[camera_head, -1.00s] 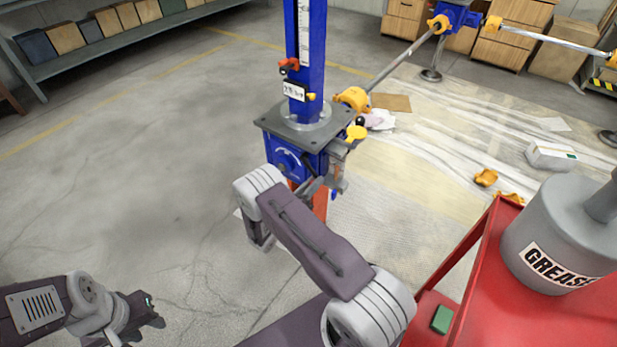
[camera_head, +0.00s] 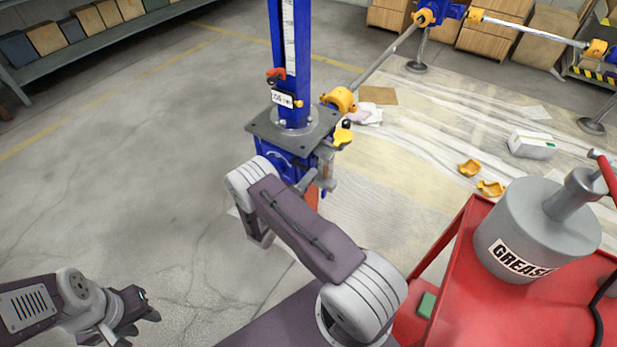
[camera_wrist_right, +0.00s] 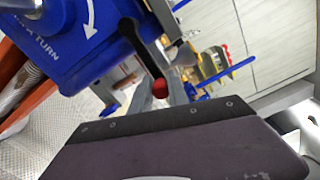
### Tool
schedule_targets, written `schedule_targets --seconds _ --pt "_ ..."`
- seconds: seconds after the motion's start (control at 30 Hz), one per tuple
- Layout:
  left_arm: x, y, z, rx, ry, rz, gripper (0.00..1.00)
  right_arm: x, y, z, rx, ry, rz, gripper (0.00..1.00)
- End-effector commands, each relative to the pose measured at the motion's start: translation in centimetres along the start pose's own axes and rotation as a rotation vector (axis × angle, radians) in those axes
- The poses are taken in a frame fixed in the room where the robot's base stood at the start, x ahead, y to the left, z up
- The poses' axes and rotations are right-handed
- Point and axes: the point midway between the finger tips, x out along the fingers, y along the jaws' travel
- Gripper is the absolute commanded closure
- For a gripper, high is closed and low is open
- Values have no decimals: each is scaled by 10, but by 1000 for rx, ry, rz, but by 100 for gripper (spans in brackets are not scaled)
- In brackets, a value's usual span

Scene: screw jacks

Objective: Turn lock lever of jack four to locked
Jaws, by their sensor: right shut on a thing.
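A blue jack (camera_head: 291,45) with a white scale stands upright at the centre of the head view. A red-orange lever (camera_head: 276,74) and a white label (camera_head: 283,98) are on its column. My right arm reaches its blue gear housing (camera_head: 268,147), hiding much of the front. In the right wrist view, a black lever with a red knob (camera_wrist_right: 160,87) hangs beside the blue housing (camera_wrist_right: 75,35), which bears a white arrow and "TURN". My right gripper (camera_wrist_right: 158,95) is shut on this lever near the knob. My left gripper (camera_head: 145,310) is over bare floor; its finger gap is unclear.
A red cart (camera_head: 450,325) with a grey grease can (camera_head: 535,235) stands at right, close to my right arm. A shaft (camera_head: 385,58) runs from the jack to another blue unit behind. The floor (camera_head: 130,170) at left is clear.

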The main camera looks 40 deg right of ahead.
Motion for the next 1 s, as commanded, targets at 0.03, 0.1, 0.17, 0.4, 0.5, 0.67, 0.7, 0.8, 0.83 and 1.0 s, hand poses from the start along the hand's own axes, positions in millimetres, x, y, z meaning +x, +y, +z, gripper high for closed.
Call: schedule_targets --seconds 0.03,0.1,0.17,0.4,0.5,0.67,0.7,0.8,0.83,1.0 --pt "-2 0 0 0 0 0 64 1 -5 2 -3 0 -9 100" --pt "-3 0 0 0 0 0 64 1 -6 3 -13 -1 -9 100" --pt "-3 0 0 0 0 0 64 1 -6 3 -19 -1 -9 100" --pt "-4 0 0 0 0 0 64 1 -6 4 -25 -3 -9 100" --pt "-4 0 0 0 0 0 64 1 -6 4 -24 -3 -9 100" --pt "-4 0 0 0 0 0 64 1 -6 5 -22 -4 -9 63" --pt "-4 0 0 0 0 0 64 1 -6 5 -23 -4 -8 59" --pt "-3 0 0 0 0 0 64 1 -5 4 -25 -4 -6 59" --pt "-3 0 0 0 0 0 64 0 -5 4 -26 -3 -6 59" --pt "-4 0 0 0 0 0 64 -2 -4 3 -28 -4 -3 59"
